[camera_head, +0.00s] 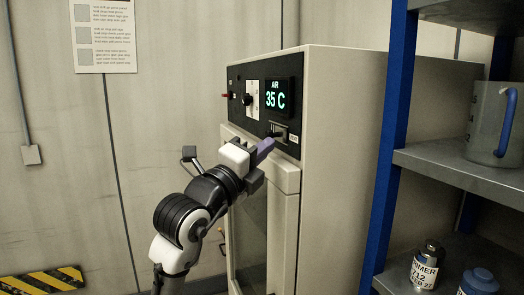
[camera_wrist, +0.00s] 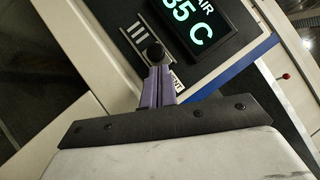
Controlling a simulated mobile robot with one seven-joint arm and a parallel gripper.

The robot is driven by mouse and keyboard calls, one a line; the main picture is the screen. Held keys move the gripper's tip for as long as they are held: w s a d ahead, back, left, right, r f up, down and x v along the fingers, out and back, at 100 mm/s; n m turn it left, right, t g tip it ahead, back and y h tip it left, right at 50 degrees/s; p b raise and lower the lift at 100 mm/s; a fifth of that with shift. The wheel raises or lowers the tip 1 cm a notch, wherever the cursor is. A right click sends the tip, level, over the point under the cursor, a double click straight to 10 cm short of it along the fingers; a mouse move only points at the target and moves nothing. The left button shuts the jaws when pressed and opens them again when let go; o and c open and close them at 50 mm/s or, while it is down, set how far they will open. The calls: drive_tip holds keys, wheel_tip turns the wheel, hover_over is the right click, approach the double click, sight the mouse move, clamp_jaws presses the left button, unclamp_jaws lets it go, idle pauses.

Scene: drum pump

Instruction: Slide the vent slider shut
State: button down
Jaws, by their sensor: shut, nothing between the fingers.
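The vent slider is a round black knob (camera_wrist: 156,53) on a plate with several pale slots beside it, on the black control panel of a cream cabinet. It also shows in the head view, as a small dark knob (camera_head: 275,133) below the display. My gripper (camera_wrist: 157,70) has purple fingers, shut together with nothing between them. Their tips are right at the knob's near edge in the wrist view; I cannot tell whether they touch it. In the head view my gripper (camera_head: 269,144) reaches the panel just below the slider. A label lies partly hidden beside the fingers.
The cabinet's display (camera_head: 278,96) reads AIR 35 C. A black dial (camera_head: 248,99) and a red switch (camera_head: 227,95) sit left of it. A blue-posted shelf (camera_head: 460,170) with a jug (camera_head: 488,125) and tins stands close at right.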

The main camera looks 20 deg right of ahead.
drive_tip(key=shift+w, duration=0.2)
drive_tip(key=shift+w+f+b, duration=0.1)
drive_tip(key=shift+w+b, duration=0.2)
drive_tip(key=shift+b, duration=0.05)
drive_tip(key=w+b, duration=0.1)
drive_tip(key=w, duration=0.1)
drive_tip(key=w+b, duration=0.1)
drive_tip(key=w, duration=0.2)
drive_tip(key=shift+a+r+b, duration=0.1)
drive_tip(key=shift+r+b, duration=0.1)
drive_tip(key=shift+b, duration=0.1)
